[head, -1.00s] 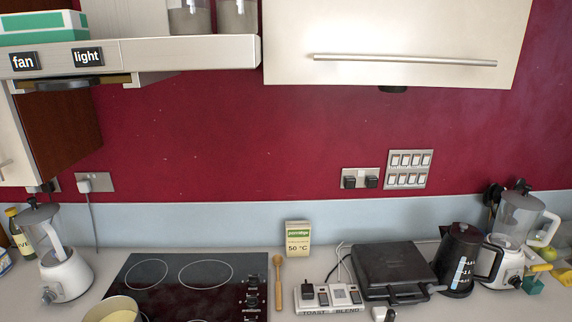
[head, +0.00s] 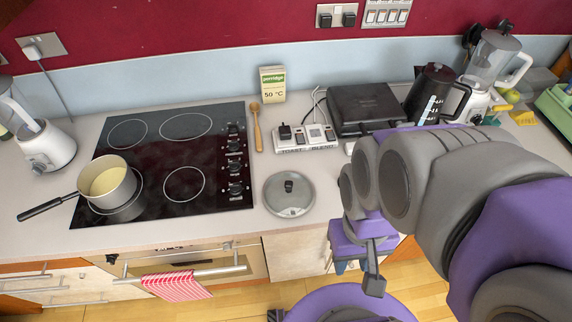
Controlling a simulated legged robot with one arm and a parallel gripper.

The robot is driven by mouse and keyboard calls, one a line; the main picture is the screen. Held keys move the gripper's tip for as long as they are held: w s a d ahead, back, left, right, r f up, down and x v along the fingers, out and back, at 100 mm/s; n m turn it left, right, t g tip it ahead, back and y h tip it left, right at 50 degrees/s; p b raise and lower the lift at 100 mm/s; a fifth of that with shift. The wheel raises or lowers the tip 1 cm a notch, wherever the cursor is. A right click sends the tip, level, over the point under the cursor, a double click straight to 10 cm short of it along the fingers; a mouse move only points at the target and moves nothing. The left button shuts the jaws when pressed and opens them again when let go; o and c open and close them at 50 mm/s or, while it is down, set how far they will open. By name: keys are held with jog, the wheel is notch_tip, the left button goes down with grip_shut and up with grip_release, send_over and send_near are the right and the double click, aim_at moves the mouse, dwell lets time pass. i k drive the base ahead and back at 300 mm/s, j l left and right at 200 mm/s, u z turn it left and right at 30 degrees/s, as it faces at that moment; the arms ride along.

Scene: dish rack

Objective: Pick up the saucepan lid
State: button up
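The saucepan lid (head: 272,196) is a round grey disc with a dark knob at its centre. It lies flat on the worktop, right of the hob and near the front edge. The saucepan (head: 116,184), with a long dark handle and pale yellow contents, stands apart from it on the front left of the hob. My gripper (head: 372,284) hangs at the end of my purple and grey arm, right of the lid and lower in the picture. It appears apart from the lid. Its fingers are partly hidden, so its opening is unclear.
The black hob (head: 215,210) is left of the lid. A wooden spoon (head: 257,130), a switch box (head: 305,145) and a black grill (head: 362,108) stand behind it. A red striped towel (head: 176,287) hangs below the counter. Bare worktop surrounds the lid.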

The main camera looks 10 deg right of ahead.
aim_at(286, 194)
jog(key=u, duration=1.7)
jog(key=z, duration=1.4)
jog(key=k+l+u, duration=0.35)
jog(key=k+l, duration=0.05)
jog(key=l, duration=0.15)
